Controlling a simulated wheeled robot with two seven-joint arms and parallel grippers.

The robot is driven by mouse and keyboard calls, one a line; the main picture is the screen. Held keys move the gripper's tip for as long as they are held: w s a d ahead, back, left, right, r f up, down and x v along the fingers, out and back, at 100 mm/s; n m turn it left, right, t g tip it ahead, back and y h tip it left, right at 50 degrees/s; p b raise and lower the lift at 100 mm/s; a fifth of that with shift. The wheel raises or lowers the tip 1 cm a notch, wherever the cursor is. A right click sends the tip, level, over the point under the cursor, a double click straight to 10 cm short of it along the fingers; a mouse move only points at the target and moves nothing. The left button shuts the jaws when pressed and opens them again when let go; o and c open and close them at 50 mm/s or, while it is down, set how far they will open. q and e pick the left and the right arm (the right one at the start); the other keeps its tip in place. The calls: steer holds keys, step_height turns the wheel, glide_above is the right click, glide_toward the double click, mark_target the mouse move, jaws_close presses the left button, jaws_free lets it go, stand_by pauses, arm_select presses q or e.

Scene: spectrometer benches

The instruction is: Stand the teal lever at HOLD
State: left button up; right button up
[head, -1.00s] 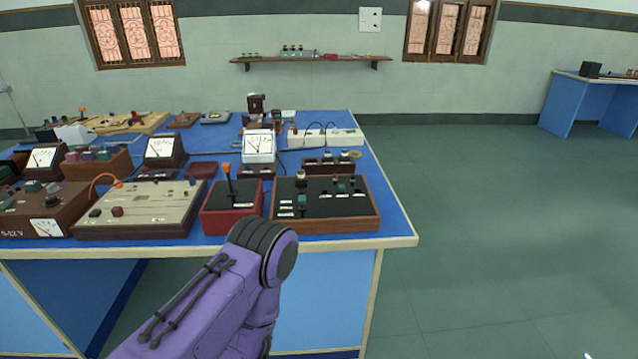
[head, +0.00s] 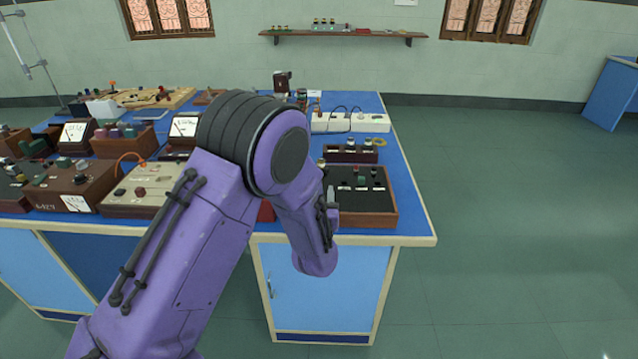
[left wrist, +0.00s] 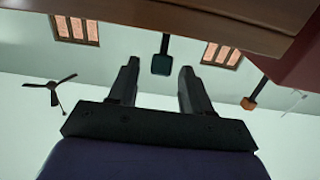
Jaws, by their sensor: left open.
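The teal lever (left wrist: 162,64) shows in the left wrist view as a dark stem with a square teal knob, hanging down from a brown wooden edge in this upside-down-looking picture. My left gripper (left wrist: 159,68) is open, its two dark fingers on either side of the knob in the picture. I see no contact and cannot tell the depth between them. In the head view a small teal knob (head: 361,180) stands on the black-topped wooden panel (head: 368,220). The lettering is too small to read. My purple arm hides the left gripper there. My right gripper is not in view.
An orange-tipped lever (left wrist: 249,103) stands beside the panel in the wrist view. In the head view my arm covers most of its red box (head: 266,212). Meters and boxes crowd the blue bench (head: 409,205) to the left. Floor to the right is clear.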

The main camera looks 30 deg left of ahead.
arm_select(q)
steer(key=x, duration=0.4)
jaws_close()
steer(key=g+p, duration=0.1)
steer(key=p, duration=0.2)
steer(key=w+r+h+p, duration=0.1)
steer(key=p, duration=0.2)
steer(key=shift+a+r+g, duration=0.25)
steer(key=shift+a+g, duration=0.05)
steer(key=shift+g, duration=0.1)
steer(key=g+h+p, duration=0.1)
steer(key=p, duration=0.1)
steer(key=w+f+g+p, duration=0.1)
steer(key=p, duration=0.1)
steer(key=shift+w+a+h+p, duration=0.1)
steer(key=shift+a+h+p, duration=0.25)
steer(key=shift+h+p, duration=0.05)
steer(key=shift+w+f+g, duration=0.1)
steer(key=shift+f+g, duration=0.25)
steer(key=shift+g, duration=0.05)
steer(key=shift+f, duration=0.1)
jaws_free()
